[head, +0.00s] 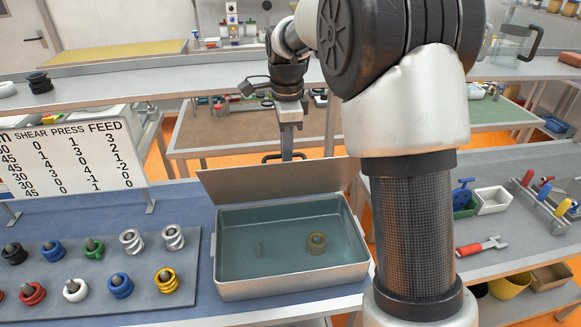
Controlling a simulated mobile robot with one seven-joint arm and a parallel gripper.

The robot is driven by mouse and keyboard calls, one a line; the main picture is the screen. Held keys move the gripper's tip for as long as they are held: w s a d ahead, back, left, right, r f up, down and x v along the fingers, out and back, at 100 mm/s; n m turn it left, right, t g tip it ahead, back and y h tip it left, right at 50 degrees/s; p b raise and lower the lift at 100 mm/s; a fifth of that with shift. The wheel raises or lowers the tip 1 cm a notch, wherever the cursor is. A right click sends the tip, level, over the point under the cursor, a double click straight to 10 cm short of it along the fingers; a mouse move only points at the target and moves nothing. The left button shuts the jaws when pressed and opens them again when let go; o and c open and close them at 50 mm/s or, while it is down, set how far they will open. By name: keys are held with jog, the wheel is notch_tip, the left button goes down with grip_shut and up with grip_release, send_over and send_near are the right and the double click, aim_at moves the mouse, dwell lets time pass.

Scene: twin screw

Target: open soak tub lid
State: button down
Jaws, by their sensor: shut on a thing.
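The soak tub (290,291) is a light grey metal box on the blue bench top, holding clear bluish liquid. An olive ring-shaped part (317,241) and a small thin piece (259,249) lie inside. Its flat lid (250,183) stands raised along the back edge, leaving the tub's top uncovered. My gripper (287,156) is behind the lid's top edge, shut on the dark lid handle (272,156). The lid hides part of the fingertips. My arm covers the lid's right end.
A grey board (100,268) with several coloured screw elements lies left of the tub, below a number sign (70,158). Another bench (220,148) stands behind.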

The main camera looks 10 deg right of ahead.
jog(key=shift+w, duration=2.2)
jog(key=c, duration=2.1)
grip_release()
jog(key=shift+o, duration=1.3)
jog(key=shift+w, duration=0.25)
notch_tip(320, 180, up, 18)
jog(key=s, duration=0.1)
jog(key=shift+s+f, duration=0.15)
jog(key=shift+f, duration=0.05)
